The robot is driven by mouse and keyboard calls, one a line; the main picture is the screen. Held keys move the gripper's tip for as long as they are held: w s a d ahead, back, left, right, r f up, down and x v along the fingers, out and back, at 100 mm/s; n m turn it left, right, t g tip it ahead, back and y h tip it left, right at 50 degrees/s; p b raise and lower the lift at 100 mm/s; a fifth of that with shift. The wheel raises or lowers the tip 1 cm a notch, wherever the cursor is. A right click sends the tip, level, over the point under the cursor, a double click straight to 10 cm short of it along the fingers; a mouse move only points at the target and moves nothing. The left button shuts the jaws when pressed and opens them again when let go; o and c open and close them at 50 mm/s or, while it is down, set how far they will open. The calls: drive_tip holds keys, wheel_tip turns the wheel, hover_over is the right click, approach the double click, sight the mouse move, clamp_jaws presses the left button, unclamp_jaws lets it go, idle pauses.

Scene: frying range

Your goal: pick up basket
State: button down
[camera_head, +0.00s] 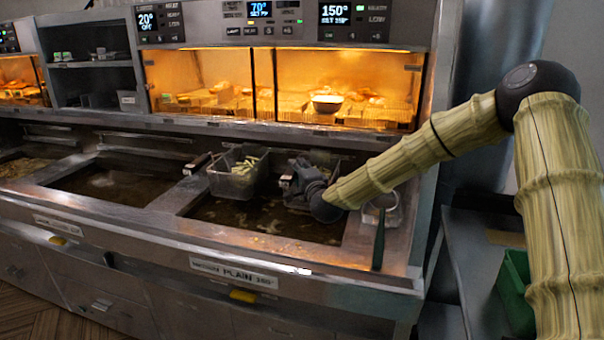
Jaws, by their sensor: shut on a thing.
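A wire fry basket (233,178) with pale green-yellow pieces in it sits at the back of the right-hand oil vat (265,222). My gripper (290,183) is just right of this basket, over the same vat, at the end of my arm.
More oil vats (110,182) lie to the left, with metal rims between them. A lit warming cabinet (335,85) with a white bowl (327,103) stands behind. A dark-handled tool (379,240) rests at the right rim. A green bin (515,285) stands lower right.

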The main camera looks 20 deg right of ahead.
drive_tip(key=shift+r, duration=1.6)
drive_tip(key=s+a+r+b, duration=0.1)
drive_tip(key=s+a+b, duration=0.1)
drive_tip(key=s+a, duration=0.9)
drive_tip(key=shift+a+r, duration=0.25)
drive_tip(key=shift+a, duration=0.1)
